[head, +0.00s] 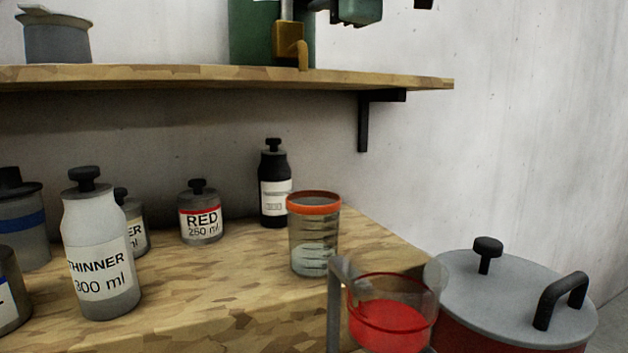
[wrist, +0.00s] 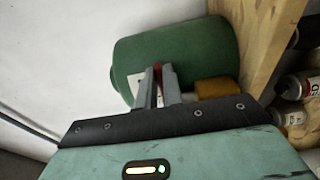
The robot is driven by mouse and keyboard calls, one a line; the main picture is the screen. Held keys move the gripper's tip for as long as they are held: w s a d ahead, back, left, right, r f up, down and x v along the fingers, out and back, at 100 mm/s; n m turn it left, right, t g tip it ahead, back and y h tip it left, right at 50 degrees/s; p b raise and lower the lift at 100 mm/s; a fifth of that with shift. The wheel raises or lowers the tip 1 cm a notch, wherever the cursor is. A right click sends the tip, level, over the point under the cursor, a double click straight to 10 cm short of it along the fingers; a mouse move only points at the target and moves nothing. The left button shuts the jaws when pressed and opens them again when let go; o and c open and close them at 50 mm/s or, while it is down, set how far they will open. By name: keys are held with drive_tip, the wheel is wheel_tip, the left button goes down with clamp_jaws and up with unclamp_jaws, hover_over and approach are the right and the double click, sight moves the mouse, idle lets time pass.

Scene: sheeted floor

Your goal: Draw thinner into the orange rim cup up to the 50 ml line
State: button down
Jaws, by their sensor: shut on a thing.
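The orange rim cup (head: 315,236) stands upright on the wooden bench. It is clear, with dark graduation lines, and its lower part looks paler; whether that is liquid, and its level, I cannot tell. A green drum (head: 252,40) on the shelf has a brass tap (head: 291,42), its spout above the cup in the picture. No stream shows. In the wrist view, my gripper (wrist: 158,76) is shut on a small red piece (wrist: 158,68), seemingly the tap's handle, in front of the drum (wrist: 190,52). The brass block (wrist: 217,89) is beside the fingers.
A white THINNER bottle (head: 101,240), a RED tin (head: 201,215) and a black bottle (head: 273,185) stand on the bench. A clear jug of red liquid (head: 390,325) and a lidded red pot (head: 510,300) are at right. The shelf (head: 200,76) overhangs the bench.

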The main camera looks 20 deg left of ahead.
drive_tip(key=shift+s+a+f+m+h+b, duration=0.1)
drive_tip(key=shift+s+a+m+h+b, duration=0.3)
drive_tip(key=shift+b, duration=1.85)
drive_tip(key=c, duration=1.5)
unclamp_jaws()
drive_tip(key=shift+d+t, duration=0.1)
drive_tip(key=shift+t, duration=0.2)
drive_tip(key=shift+o, duration=0.2)
drive_tip(key=shift+d, duration=0.2)
